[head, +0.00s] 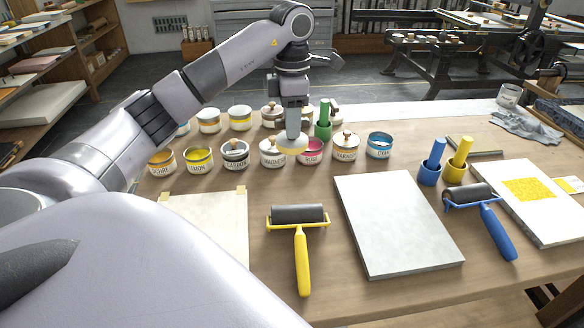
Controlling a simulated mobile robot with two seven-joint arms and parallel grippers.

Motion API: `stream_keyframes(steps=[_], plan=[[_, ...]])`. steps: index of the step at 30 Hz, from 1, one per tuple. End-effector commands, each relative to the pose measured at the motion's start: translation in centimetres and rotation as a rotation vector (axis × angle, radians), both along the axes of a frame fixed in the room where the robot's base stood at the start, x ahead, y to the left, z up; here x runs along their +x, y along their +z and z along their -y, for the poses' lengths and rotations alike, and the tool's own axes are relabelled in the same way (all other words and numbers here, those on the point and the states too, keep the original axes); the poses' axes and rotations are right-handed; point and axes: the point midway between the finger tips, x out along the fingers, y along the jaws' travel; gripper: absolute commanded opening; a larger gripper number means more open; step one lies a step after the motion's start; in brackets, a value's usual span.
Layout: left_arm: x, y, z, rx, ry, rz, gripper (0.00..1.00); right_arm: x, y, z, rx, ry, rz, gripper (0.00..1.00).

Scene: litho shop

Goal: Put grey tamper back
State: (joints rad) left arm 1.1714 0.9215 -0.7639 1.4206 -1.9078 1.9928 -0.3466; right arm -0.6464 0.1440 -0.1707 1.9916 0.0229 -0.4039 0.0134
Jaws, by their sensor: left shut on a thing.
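My left gripper (292,104) points down above the ink pots at the middle of the table. It is shut on what looks like the grey tamper (293,128), a grey upright piece with a pale, yellowish round bottom (293,144). This bottom overlaps the magenta and rose pots in the picture; whether it touches them I cannot tell. A green tamper (323,121) stands upright just right of it. A blue tamper (432,162) and a yellow tamper (459,161) stand together further right. My right gripper is not in view.
Several ink pots, including a lemon one (199,160) and a cyan one (379,146), stand in rows. A yellow-handled roller (302,260), a grey slab (398,225) and a blue-handled roller (497,232) lie in front. Bare table shows between the pots and slab.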

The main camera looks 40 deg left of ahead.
Motion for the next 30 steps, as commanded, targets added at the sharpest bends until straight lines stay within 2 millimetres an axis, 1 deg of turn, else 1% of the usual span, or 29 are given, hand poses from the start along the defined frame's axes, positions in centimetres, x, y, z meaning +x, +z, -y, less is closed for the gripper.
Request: stream_keyframes(steps=[1, 3, 6, 9, 12, 17, 25, 27, 30], plan=[[0.0, -1.6, 0.0, 0.0, 0.0, -0.003, 0.0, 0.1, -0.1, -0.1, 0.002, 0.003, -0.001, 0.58], [-0.1, -3.5, 0.0, 0.0, -0.001, -0.003, 0.0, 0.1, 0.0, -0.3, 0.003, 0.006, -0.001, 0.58], [-0.1, -6.0, 0.0, 0.001, 0.0, -0.001, 0.0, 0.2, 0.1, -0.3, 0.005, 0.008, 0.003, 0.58], [0.0, -8.0, 0.0, -0.001, 0.0, -0.001, 0.0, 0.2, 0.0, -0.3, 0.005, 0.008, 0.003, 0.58], [0.0, -9.2, 0.0, 0.0, 0.001, 0.002, 0.0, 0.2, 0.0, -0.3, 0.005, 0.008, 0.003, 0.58], [0.1, -10.1, 0.0, 0.0, 0.001, 0.004, 0.0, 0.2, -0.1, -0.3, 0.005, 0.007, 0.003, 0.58], [0.0, -13.8, 0.0, -0.001, 0.0, 0.002, 0.0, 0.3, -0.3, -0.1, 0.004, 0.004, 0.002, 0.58], [0.0, -14.1, 0.0, 0.0, 0.0, 0.002, 0.0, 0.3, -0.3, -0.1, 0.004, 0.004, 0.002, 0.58], [0.0, -14.0, 0.0, 0.0, 0.0, 0.004, 0.0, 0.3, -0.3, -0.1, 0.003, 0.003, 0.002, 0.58]])
